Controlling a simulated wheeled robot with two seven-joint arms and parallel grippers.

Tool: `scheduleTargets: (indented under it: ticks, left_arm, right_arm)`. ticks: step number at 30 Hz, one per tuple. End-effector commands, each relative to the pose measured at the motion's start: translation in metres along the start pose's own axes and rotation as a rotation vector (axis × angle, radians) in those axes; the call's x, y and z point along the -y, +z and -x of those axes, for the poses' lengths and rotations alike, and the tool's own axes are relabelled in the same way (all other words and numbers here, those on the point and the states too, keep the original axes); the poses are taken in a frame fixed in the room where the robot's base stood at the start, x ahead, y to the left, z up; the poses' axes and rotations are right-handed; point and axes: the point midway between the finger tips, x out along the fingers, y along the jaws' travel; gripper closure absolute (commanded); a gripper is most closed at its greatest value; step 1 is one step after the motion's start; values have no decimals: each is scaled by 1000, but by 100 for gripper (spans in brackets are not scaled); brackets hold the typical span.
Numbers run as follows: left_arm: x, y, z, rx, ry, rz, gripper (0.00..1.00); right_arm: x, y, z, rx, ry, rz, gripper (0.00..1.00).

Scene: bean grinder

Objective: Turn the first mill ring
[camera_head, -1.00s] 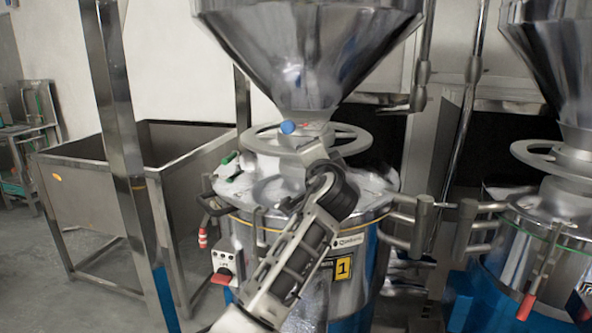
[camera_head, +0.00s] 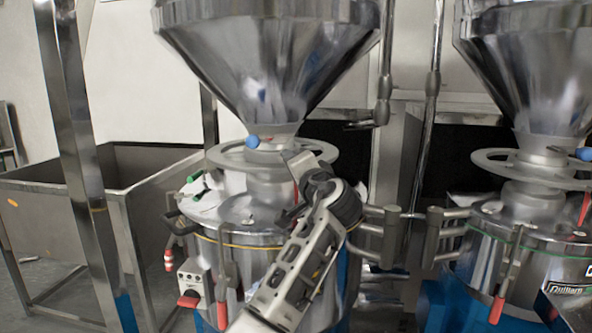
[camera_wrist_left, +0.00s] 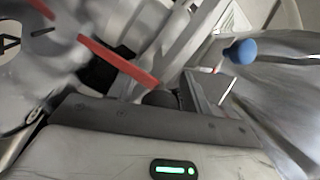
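The first mill's grey ring (camera_head: 226,158) circles the neck under the steel hopper (camera_head: 265,60). A blue knob (camera_head: 252,141) sits at its front left. It also shows in the left wrist view as a blue knob (camera_wrist_left: 240,52) at the upper right. My left arm rises from the bottom middle, and my left gripper (camera_head: 300,165) is at the ring's front right side, overlapping it in view. Whether it touches the ring is unclear. The fingers are blurred and partly hidden, so their opening cannot be told. My right gripper is not in view.
The mill's lid (camera_head: 210,205) carries clamps and a red-handled lever (camera_head: 222,310). A second mill with its own ring (camera_head: 490,155) stands at the right. Metal pipes (camera_head: 385,235) run between them. A steel bin (camera_head: 100,190) and post (camera_head: 75,130) are at the left.

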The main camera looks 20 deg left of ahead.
Motion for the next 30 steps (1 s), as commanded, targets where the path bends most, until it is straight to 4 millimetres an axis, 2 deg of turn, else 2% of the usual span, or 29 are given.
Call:
scheduleTargets:
  ticks: [8,13,17,24,30]
  left_arm:
    - [-1,0,1,1,2,0,51]
    - [-2,0,16,-2,3,3,51]
    - [-4,0,42,-3,4,4,51]
    - [-3,1,101,-2,4,3,51]
    - [-2,1,139,0,3,2,51]
  right_arm:
    - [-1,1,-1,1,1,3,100]
    - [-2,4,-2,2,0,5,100]
    - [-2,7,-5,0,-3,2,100]
    - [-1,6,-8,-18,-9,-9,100]
    - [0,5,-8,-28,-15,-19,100]
